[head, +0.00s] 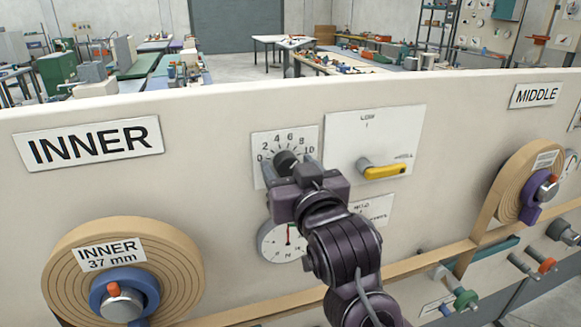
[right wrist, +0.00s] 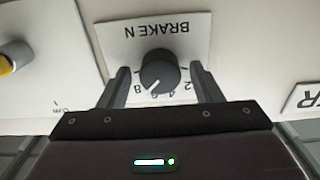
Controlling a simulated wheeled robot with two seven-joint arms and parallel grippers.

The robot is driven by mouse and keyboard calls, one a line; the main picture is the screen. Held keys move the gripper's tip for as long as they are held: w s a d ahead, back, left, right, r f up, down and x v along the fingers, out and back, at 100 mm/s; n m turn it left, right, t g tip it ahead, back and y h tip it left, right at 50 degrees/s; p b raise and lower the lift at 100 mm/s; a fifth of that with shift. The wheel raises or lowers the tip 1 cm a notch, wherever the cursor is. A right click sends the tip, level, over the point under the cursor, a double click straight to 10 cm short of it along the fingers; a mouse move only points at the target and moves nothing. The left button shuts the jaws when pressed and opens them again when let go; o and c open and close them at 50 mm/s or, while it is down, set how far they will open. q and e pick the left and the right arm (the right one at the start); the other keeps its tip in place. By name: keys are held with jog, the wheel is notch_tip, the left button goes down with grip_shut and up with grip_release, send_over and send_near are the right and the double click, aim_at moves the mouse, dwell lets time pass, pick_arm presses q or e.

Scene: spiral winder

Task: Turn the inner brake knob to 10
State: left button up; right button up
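The inner brake knob (head: 287,160) is a dark round knob on a white dial plate (head: 261,142) numbered 0 to 10, right of the INNER sign. In the right wrist view the knob (right wrist: 159,68) appears upside down, and its white pointer line points roughly between 6 and 8. My right gripper (head: 290,170) is at the dial, with one finger on each side of the knob. In the right wrist view the gripper (right wrist: 161,85) is open, with visible gaps between the fingers and the knob. The gripper hides part of the plate's lower side. My left gripper is not in view.
A yellow-handled switch (head: 385,170) on a white plate sits close to the right of the dial. A round gauge (head: 272,243) is below, partly behind my right arm. The INNER tape roll (head: 65,260) is at lower left, another roll (head: 515,185) at right.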

jog(key=c, duration=1)
jog(key=shift+o, duration=0.2)
jog(key=shift+m, duration=0.3)
jog(key=shift+m+p, duration=0.6)
jog(key=shift+m, duration=2)
jog(key=shift+d, duration=0.1)
jog(key=o, duration=1)
